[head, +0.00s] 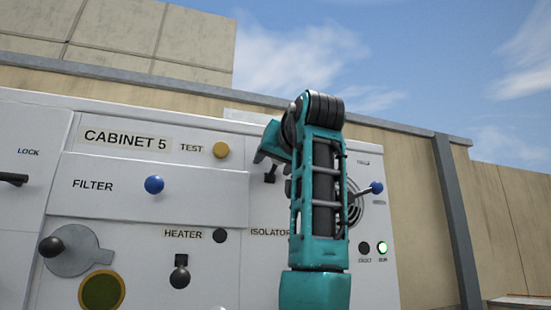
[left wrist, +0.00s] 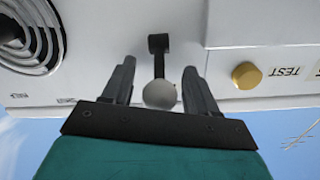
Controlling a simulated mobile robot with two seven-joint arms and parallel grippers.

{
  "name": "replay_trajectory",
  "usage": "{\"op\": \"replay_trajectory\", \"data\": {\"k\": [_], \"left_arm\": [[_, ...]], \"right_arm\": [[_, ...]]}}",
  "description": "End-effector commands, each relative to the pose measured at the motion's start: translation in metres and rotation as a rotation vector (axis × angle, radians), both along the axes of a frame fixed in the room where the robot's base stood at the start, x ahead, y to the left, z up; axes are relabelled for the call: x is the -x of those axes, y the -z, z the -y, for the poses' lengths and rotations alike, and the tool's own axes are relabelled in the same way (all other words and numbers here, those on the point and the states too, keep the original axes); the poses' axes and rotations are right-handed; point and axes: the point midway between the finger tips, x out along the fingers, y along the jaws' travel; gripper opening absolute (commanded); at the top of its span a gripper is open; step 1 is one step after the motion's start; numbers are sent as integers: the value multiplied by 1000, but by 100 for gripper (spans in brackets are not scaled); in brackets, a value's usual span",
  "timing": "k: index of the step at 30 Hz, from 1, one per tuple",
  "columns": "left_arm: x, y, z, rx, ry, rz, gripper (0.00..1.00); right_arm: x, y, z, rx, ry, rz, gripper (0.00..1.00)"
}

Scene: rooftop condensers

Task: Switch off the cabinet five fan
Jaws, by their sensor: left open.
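The white panel marked CABINET 5 (head: 150,195) fills the left and middle of the head view. My left gripper (left wrist: 160,66) is open in the left wrist view, which looks upside down. Its two fingers stand on either side of a black lever (left wrist: 158,50) with a grey ball knob (left wrist: 160,95). I cannot tell whether they touch it. In the head view my teal arm hides most of the gripper and any label by this lever. A green lamp (head: 383,248) is lit at the panel's lower right. My right gripper is not in view.
A yellow TEST button (head: 221,150) is close left of the gripper. A blue-knobbed lever (head: 376,187) sticks out by a round vent (head: 355,212), right of my arm. A blue FILTER knob (head: 154,185) and a HEATER switch (head: 180,274) are farther left.

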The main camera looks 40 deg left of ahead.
Motion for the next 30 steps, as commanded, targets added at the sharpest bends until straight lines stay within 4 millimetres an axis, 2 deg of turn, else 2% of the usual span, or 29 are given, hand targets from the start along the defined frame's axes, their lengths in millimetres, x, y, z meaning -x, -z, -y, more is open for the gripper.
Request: {"op": "replay_trajectory", "data": {"k": [7,25,30], "left_arm": [[-1,0,-1,0,0,-1,58],[0,0,0,0,0,-1,1],[0,0,0,0,0,0,0]], "right_arm": [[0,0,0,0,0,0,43],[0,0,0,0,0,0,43],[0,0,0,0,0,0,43]]}}
